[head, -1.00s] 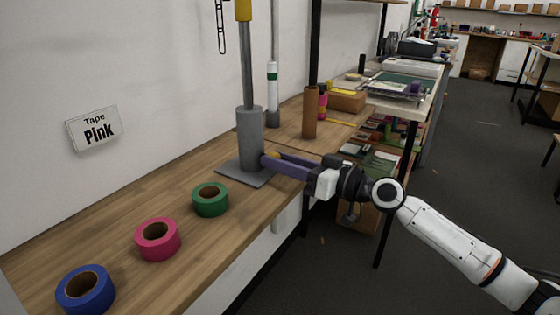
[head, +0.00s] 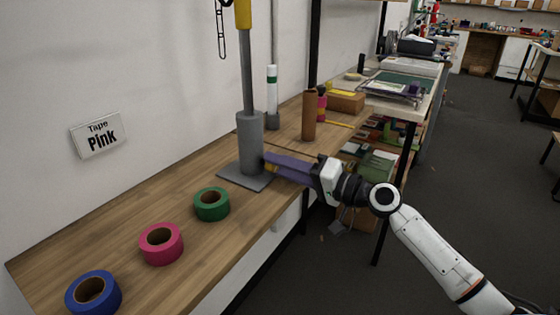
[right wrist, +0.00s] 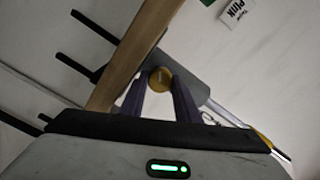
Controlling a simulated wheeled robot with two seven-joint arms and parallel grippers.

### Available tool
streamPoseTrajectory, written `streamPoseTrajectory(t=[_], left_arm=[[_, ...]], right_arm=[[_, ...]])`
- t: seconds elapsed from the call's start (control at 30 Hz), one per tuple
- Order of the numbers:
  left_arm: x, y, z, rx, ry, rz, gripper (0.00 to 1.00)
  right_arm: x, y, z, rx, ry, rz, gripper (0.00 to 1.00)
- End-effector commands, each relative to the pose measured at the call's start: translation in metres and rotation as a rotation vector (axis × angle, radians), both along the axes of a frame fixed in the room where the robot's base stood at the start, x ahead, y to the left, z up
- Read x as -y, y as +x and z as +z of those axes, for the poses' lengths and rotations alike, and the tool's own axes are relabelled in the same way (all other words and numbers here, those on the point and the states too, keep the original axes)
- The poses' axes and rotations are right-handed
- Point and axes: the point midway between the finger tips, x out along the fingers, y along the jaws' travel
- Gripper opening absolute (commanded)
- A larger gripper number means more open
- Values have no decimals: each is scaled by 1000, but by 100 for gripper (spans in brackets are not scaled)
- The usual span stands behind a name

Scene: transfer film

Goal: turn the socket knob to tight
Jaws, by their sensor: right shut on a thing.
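A grey upright socket (head: 250,135) stands on a flat grey base plate (head: 240,177) on the wooden bench, with a grey pole rising out of it. A small yellow-brown knob (right wrist: 160,78) is on the socket's side; in the head view only a sliver of it shows by the fingertips. My right gripper (head: 271,164) reaches in from the right, its purple fingers shut on the knob. In the right wrist view the two fingertips (right wrist: 161,82) lie on either side of the round knob face. Any tight marking is not legible. My left gripper is not in view.
Green (head: 212,204), pink (head: 161,244) and blue (head: 93,293) tape rolls lie along the bench's front left. A brown cylinder (head: 309,115) and a white bottle (head: 272,97) stand behind the socket. A "Tape Pink" sign (head: 98,134) hangs on the wall.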

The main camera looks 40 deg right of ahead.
Motion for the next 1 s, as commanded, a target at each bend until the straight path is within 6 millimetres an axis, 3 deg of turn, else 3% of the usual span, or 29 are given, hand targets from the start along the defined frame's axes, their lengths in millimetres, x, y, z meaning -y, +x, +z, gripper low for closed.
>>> streamPoseTrajectory(t=[0.5,1.0], left_arm=[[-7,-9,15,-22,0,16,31],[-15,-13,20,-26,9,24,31]], right_arm=[[1,0,1,-177,428,-1,7],[1,0,-2,-258,623,0,7]])
